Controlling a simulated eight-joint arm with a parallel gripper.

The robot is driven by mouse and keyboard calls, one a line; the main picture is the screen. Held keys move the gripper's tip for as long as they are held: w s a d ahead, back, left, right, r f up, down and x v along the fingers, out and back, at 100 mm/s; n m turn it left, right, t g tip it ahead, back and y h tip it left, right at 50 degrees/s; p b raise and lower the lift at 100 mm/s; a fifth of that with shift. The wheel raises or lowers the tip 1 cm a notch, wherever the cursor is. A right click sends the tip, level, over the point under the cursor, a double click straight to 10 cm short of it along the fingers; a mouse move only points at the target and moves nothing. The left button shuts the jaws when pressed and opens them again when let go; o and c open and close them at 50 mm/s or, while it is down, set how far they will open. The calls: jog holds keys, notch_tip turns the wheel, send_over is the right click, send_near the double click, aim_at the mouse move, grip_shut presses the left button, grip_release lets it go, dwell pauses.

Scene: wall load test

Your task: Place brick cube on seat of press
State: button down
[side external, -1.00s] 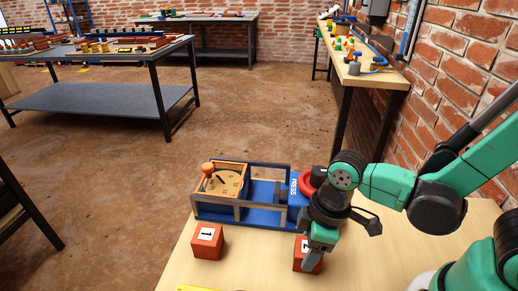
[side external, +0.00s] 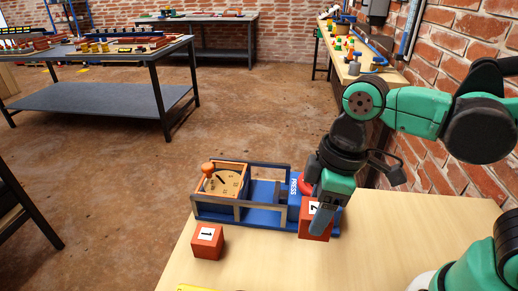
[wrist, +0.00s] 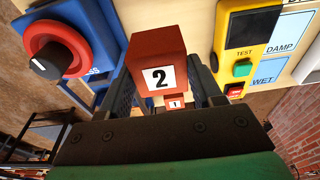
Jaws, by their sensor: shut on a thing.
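A red brick cube labelled 2 (side external: 314,221) is held in my gripper (side external: 318,218), which is shut on it above the table. In the wrist view the cube (wrist: 158,62) sits between the two dark fingers (wrist: 163,90). The press (side external: 262,217) is a blue frame with a dial and orange knob at its left, and the word PRESS on its right block. The held cube overlaps its front right part in the side view. A red cube labelled 1 (side external: 208,241) stands on the table in front of the press's left end. I cannot tell which part is the seat.
The wooden table (side external: 400,235) is clear to the right. A red ring with a black knob (wrist: 58,52) is beside the cube in the wrist view. A yellow tester (wrist: 243,50) with DAMP and WET labels is on the other side. A brick wall (side external: 455,60) stands behind.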

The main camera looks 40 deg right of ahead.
notch_tip(320, 180, up, 9)
jog(key=shift+r, duration=0.2)
jog(key=r, duration=0.2)
send_over(257, 200)
jog(key=f, duration=1.9)
jog(key=shift+s+d+f, duration=0.2)
jog(key=shift+s+d, duration=0.05)
jog(key=shift+f, duration=0.1)
jog(key=shift+c, duration=0.8)
grip_release()
